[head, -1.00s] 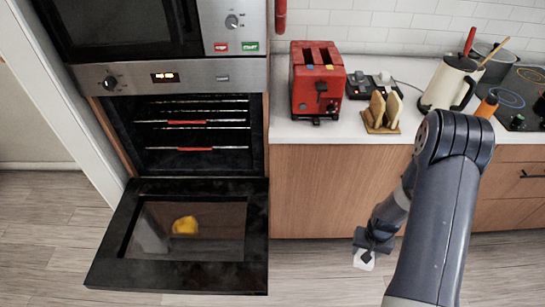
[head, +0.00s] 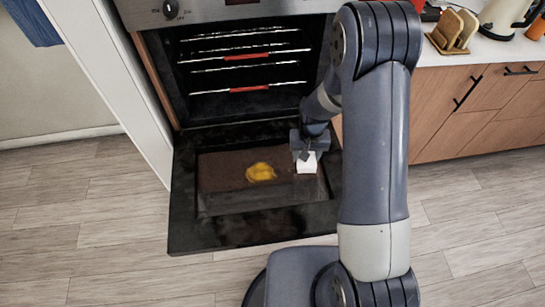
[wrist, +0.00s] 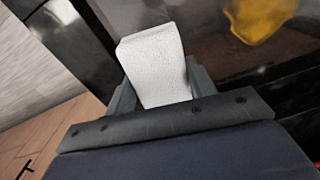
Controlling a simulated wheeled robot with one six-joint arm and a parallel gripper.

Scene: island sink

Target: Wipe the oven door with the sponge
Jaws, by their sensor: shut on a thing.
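The oven door (head: 190,222) is folded down flat, with a black frame around a dark glass panel. A yellow stain (head: 261,172) lies on the glass near its middle; it also shows at the top right of the wrist view (wrist: 262,20). My gripper (head: 308,158) is shut on a white sponge (head: 307,165). The sponge stands out between the two fingers in the wrist view (wrist: 155,65). The gripper is over the right part of the door, to the right of the stain. Whether the sponge touches the glass I cannot tell.
The open oven cavity (head: 245,65) with wire racks and red strips is behind the door. Wooden cabinets (head: 470,110) with black handles stand to the right, under a counter with a toast rack (head: 452,32). The wooden floor (head: 100,220) left of the door is clear.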

